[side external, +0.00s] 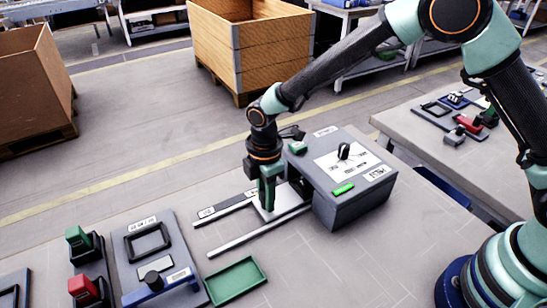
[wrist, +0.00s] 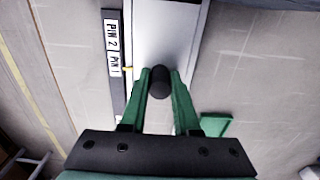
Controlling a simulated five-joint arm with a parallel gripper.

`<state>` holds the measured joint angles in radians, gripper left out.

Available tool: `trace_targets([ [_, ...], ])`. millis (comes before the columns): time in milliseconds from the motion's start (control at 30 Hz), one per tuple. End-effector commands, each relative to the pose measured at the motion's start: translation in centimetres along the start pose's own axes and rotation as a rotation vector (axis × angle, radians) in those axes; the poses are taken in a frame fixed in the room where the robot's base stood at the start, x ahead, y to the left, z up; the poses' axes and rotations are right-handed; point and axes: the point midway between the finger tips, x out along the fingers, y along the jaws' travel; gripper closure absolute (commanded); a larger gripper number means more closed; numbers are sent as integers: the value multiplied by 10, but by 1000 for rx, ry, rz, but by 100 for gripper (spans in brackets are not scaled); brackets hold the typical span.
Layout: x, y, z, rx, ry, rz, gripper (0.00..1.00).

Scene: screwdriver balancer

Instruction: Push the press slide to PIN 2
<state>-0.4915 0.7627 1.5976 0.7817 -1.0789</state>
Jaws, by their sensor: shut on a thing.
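The press slide (wrist: 168,28) is a pale plate between two rails in front of the grey press (side external: 345,195); it also shows in the side view (side external: 285,203), partly behind my gripper. A dark round knob (wrist: 160,84) stands on it. My gripper (wrist: 159,78) has its green fingers shut on the knob; in the side view my gripper (side external: 266,205) points down at the slide. The label strip (wrist: 113,55) beside the slide reads PIN 2 and PIN 1. A thin yellow line (wrist: 128,70) on the slide's edge lies level with PIN 1.
A green tray (side external: 262,268) lies in front of the rails and shows at the wrist view's right. A grey fixture board (side external: 190,238) with a black frame and a blue-handled part stands to the left. A green light (side external: 343,189) shows on the press.

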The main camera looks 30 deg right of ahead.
Motion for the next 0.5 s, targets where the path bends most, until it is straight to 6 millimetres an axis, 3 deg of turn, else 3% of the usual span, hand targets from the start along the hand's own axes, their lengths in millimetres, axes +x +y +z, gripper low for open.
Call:
trace_targets([
  [500, -1, 1, 15, 3, 0, 1, 100],
])
